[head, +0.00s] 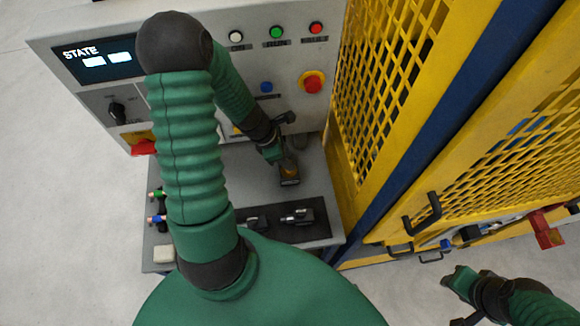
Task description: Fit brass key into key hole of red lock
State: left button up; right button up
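A red lock-like block (546,230) is on the yellow cage at the far right. My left gripper (282,158) points down over the grey shelf of the control panel. A small brown, brass-coloured piece (289,168) with a dark lower end is right at its fingertips. I cannot tell whether this is the key or whether the fingers hold it. No key shape or key hole can be made out. My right gripper (458,284) is at the lower right, over the floor and apart from the red block; its fingers are too small to read.
The panel (325,40) has buttons, a red stop button (312,83) and a STATE display (98,58). A red piece (144,147) is partly behind my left arm. Dark tool holders (300,217) lie on the shelf. The yellow mesh cage (385,80) with a black handle (423,214) stands close at right.

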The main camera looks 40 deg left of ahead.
pick_arm(q)
jog(key=shift+d+f, duration=0.15)
jog(key=shift+f, duration=0.55)
jog(key=shift+d+f, duration=0.1)
jog(key=shift+f, duration=0.1)
jog(key=shift+w+d+f, duration=0.1)
jog(key=shift+w, duration=0.05)
jog(key=c, duration=0.6)
grip_shut()
